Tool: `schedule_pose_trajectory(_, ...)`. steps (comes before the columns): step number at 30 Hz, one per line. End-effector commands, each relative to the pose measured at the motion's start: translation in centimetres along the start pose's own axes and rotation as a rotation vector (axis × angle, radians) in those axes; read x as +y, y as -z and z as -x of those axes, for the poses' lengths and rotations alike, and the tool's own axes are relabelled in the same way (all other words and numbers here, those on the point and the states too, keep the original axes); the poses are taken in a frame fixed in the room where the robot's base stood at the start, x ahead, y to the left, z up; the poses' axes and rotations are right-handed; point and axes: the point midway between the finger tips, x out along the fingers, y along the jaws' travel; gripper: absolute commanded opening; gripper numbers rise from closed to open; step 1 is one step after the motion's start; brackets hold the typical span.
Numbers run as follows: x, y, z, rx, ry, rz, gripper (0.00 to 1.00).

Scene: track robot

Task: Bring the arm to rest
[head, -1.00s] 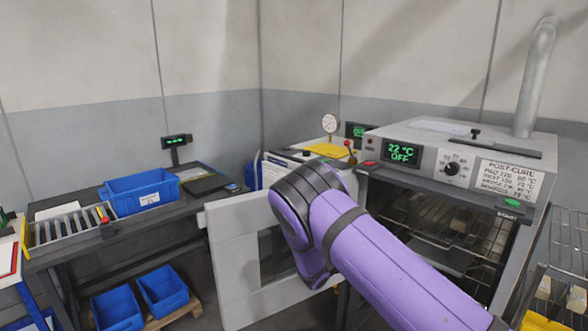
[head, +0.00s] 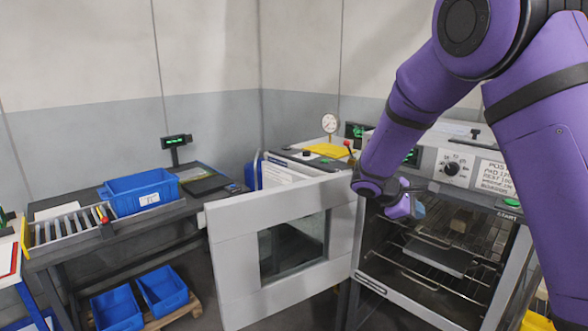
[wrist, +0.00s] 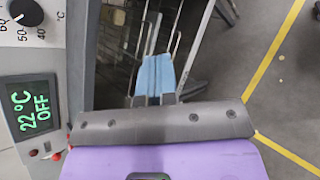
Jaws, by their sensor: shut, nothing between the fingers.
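My gripper (head: 420,209) is in front of the open post-cure oven (head: 441,300), near the upper left of its opening. In the wrist view its blue fingertips (wrist: 155,76) are together with nothing between them. My purple arm bends down from the upper right and hides part of the oven's front. The oven door (head: 225,262) stands open to the left, its window facing forward. The oven display (wrist: 32,108) reads 22 °C OFF in the wrist view.
Wire racks (head: 445,235) with a dark tray (head: 436,257) are inside the oven. A bench with a blue bin (head: 135,191) and rollers (head: 62,229) stands at left. Blue bins (head: 163,289) sit on a pallet below. Floor shows at right in the wrist view, with yellow lines (wrist: 272,58).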

Motion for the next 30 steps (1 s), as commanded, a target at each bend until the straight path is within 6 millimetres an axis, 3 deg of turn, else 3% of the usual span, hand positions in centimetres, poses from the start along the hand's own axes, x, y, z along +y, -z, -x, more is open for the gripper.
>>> schedule_pose_trajectory(3,-0.5,-3.9,1.2,0.059,0.081,-0.111,0.0)
schedule_pose_trajectory(15,-4.6,-14.8,5.4,0.251,0.324,-0.462,0.0)
schedule_pose_trajectory(30,-12.7,-24.9,11.2,0.5,0.556,-0.867,0.0)
